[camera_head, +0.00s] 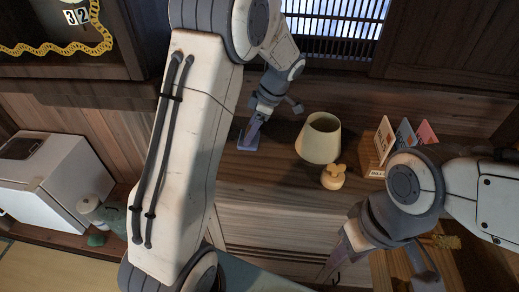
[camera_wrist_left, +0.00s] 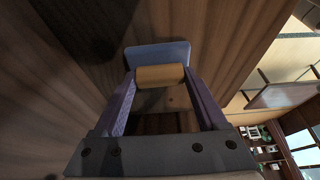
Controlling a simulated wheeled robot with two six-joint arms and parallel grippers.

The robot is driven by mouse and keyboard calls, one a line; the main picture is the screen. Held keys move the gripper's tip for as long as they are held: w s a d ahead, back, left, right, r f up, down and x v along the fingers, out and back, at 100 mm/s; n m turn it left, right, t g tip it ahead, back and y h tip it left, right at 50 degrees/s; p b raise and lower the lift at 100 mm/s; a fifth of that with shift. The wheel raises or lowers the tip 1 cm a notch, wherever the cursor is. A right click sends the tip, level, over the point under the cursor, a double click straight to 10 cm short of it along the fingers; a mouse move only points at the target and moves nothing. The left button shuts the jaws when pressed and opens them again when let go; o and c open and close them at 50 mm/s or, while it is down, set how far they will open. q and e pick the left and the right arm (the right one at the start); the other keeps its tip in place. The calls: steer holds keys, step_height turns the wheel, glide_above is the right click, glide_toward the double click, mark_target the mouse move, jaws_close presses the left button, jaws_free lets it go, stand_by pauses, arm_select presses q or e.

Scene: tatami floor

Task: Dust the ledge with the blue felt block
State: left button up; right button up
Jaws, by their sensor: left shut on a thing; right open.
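The blue felt block (camera_wrist_left: 158,54) has a flat blue pad and a tan wooden grip. In the left wrist view my left gripper (camera_wrist_left: 160,78) is shut on the tan grip, with the pad beyond the fingertips against or close to a wooden surface. In the head view my left gripper (camera_head: 254,130) points down at the brown wooden ledge (camera_head: 262,172), and the block's blue pad (camera_head: 247,143) shows at its tip. I cannot tell if the pad touches the wood. My right gripper (camera_head: 338,262) is open at the lower right, in front of the cabinet and partly cut off.
On the ledge, right of the block, stand a cream-shaded lamp (camera_head: 320,138), a small yellow-orange object (camera_head: 333,177) and a wooden holder with cards (camera_head: 376,152). A white box-like appliance (camera_head: 48,175) stands at the left. A slatted window (camera_head: 333,28) is behind.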

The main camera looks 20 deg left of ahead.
arm_select(q)
steer(key=r+p, duration=0.1)
steer(key=r, duration=0.2)
steer(key=shift+s, duration=0.2)
steer(key=shift+w+r+p, duration=0.2)
steer(key=shift+r+p, duration=0.3)
steer(key=shift+r, duration=0.2)
steer(key=shift+s+r+p, duration=0.1)
steer(key=shift+r+p, duration=1.05)
steer(key=shift+r, duration=0.75)
steer(key=shift+f, duration=0.1)
